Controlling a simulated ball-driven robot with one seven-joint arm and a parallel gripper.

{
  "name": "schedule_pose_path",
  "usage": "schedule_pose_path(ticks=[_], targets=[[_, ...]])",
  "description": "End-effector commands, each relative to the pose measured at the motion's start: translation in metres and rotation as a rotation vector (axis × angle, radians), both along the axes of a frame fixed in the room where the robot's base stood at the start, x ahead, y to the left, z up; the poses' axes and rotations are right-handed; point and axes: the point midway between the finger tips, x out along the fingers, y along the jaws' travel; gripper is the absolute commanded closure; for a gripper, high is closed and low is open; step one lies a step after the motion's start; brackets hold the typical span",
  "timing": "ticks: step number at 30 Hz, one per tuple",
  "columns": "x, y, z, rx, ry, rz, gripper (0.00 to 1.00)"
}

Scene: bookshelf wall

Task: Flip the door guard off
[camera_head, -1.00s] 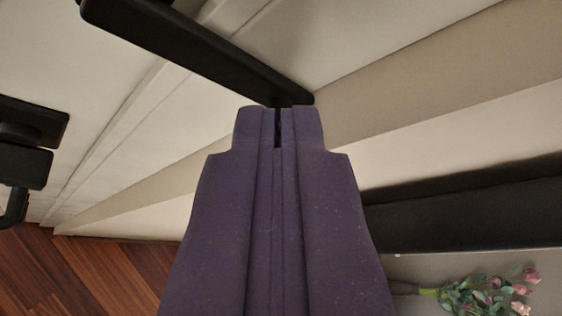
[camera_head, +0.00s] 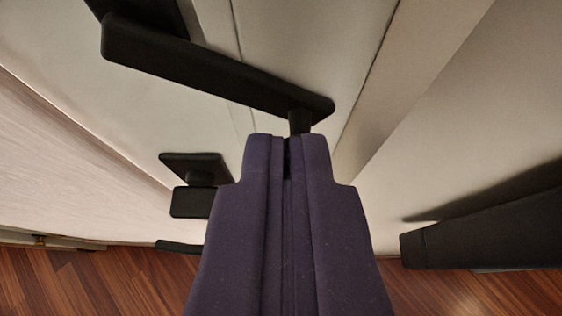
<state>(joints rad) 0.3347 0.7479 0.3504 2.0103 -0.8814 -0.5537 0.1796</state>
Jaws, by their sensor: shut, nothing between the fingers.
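The door guard shows as a long black bar (camera_head: 215,72) on the pale door and frame at the top of the view. Its right end bends into a short black post (camera_head: 300,122). My purple gripper (camera_head: 287,145) is shut and empty. Its tips are right at the post; I cannot tell whether they touch it. A black block (camera_head: 150,12) sits at the bar's upper left end. The lower part of the post is hidden behind my fingertips.
A black handle fitting (camera_head: 195,185) is on the pale door left of my gripper. A dark long piece (camera_head: 485,228) stands at the right. Wooden floor (camera_head: 90,285) lies below. A pale wall panel (camera_head: 60,160) is at the left.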

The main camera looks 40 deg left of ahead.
Motion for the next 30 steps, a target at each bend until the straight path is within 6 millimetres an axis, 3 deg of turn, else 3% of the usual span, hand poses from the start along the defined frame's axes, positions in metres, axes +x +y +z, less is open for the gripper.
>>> schedule_pose_path(ticks=[7,30], targets=[[-0.001,0.01,-0.007,0.141,0.101,0.0,1.0],[-0.005,0.015,-0.018,0.131,0.096,0.002,1.0]])
